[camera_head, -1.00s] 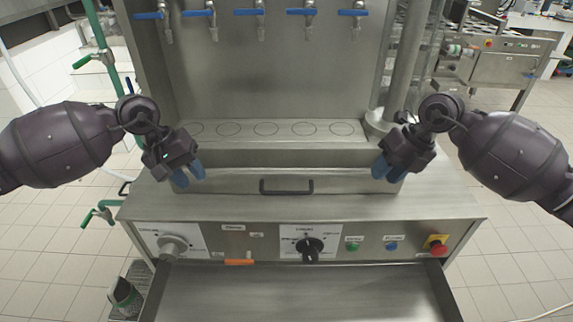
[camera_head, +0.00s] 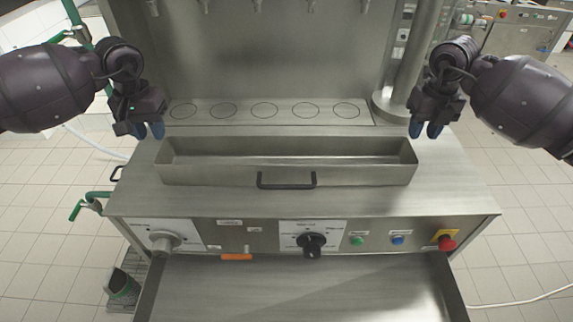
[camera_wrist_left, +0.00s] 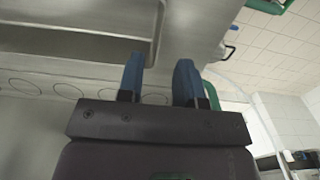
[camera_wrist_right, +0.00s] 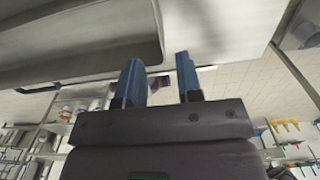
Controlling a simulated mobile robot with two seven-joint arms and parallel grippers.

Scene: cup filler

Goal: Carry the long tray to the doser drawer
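The long tray (camera_head: 213,176) is a steel trough with a black front handle (camera_head: 287,180). It stands upright and empty on the machine's steel counter, and its end corners show in the left wrist view (camera_wrist_left: 90,42) and right wrist view (camera_wrist_right: 80,50). My left gripper (camera_head: 149,130) is open and empty, above and outside the tray's left end. My right gripper (camera_head: 426,130) is open and empty at the right end, also apart from the tray. A wide steel drawer-like pan (camera_head: 300,290) sticks out below the control panel; I cannot tell whether it is the doser drawer.
Behind the tray a ledge with circle marks (camera_head: 264,111) lies under several taps. A vertical steel pipe (camera_head: 409,60) stands at the back right. A control panel with a knob (camera_head: 311,242) and a red button (camera_head: 446,243) faces front. Bare counter lies around the tray.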

